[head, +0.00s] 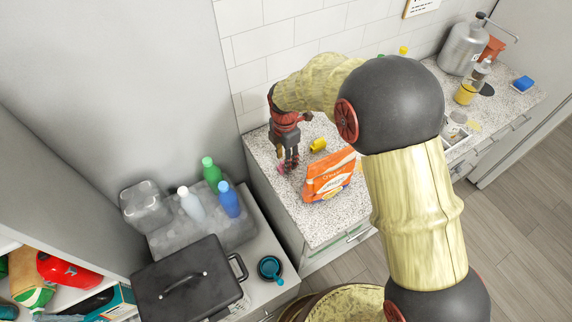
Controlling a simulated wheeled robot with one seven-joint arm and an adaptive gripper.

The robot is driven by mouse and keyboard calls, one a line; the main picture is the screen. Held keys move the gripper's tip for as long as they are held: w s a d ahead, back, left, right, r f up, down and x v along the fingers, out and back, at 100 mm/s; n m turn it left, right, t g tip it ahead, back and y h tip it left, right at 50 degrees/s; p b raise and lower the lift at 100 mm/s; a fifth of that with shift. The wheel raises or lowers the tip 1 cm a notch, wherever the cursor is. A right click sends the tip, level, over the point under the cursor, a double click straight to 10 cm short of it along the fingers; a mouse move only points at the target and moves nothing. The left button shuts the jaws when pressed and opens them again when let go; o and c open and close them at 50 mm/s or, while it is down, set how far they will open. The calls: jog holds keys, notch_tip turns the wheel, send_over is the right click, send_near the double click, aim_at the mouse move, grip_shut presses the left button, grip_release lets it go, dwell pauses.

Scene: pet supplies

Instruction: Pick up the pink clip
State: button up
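My gripper (288,163) points down over the left part of the speckled countertop (325,224), close to the wall. A small pink thing, which looks like the pink clip (282,169), shows right at the fingertips, partly hidden by them. It is too small to tell whether the fingers are closed on it or only around or beside it, or whether it touches the counter.
An orange bag (330,174) stands just right of my gripper, with a yellow cup-like item (318,145) behind it. Several bottles, including a blue one (229,200), stand at left beside a black lidded box (187,283). The counter's front is clear.

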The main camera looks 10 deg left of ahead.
notch_tip(320, 180, down, 3)
jog(key=shift+f, duration=0.1)
jog(key=shift+s, duration=0.1)
jog(key=c, duration=0.3)
jog(key=c, duration=0.6)
